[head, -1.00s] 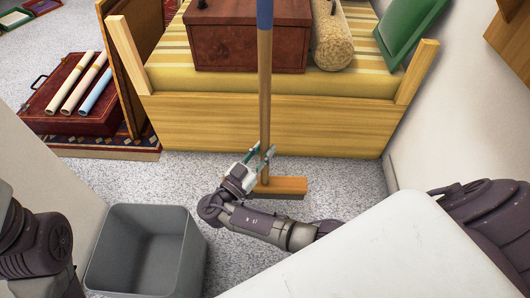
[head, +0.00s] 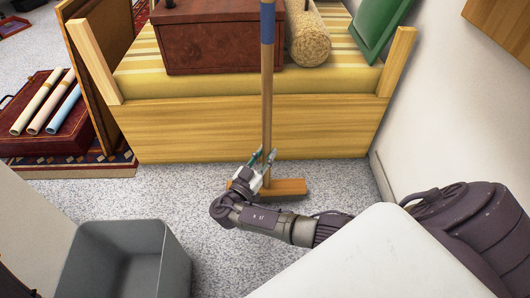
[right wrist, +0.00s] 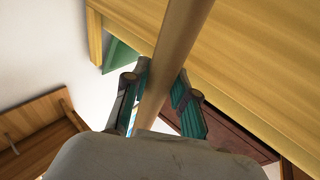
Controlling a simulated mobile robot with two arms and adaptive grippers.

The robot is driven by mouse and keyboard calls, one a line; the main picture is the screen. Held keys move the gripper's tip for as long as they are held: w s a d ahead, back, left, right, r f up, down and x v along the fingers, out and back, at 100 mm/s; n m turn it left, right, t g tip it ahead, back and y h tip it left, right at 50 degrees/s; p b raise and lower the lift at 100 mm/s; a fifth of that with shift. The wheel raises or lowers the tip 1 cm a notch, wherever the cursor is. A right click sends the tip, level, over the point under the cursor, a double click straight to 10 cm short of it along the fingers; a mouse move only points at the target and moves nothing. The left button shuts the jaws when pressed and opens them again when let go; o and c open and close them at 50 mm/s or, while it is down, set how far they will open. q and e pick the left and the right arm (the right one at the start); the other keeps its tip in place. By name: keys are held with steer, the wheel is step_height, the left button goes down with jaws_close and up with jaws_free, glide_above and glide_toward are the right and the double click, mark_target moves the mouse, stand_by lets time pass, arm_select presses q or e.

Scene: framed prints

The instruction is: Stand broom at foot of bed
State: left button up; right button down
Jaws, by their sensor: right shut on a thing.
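The broom (head: 267,95) stands upright in the head view, with a wooden handle, a blue band near the top and a wooden head (head: 288,188) low by the floor. Whether its head touches the carpet I cannot tell. My right gripper (head: 262,160) is shut on the handle just above the head. In the right wrist view the handle (right wrist: 178,45) runs between the fingers (right wrist: 162,90). The bed (head: 240,125) has a pale wooden footboard behind the broom and a yellow striped mattress. My left gripper is not in view.
A brown chest (head: 215,40), a rolled tan mat (head: 307,40) and a green frame (head: 375,25) are on the bed. A grey bin (head: 125,260) stands at lower left. A red case (head: 45,130) with several tubes lies left. Grey carpet (head: 190,190) is clear before the footboard.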

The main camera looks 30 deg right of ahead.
steer(key=shift+r, duration=0.1)
steer(key=c, duration=1.2)
jaws_free()
steer(key=shift+c, duration=0.2)
steer(key=o, duration=0.3)
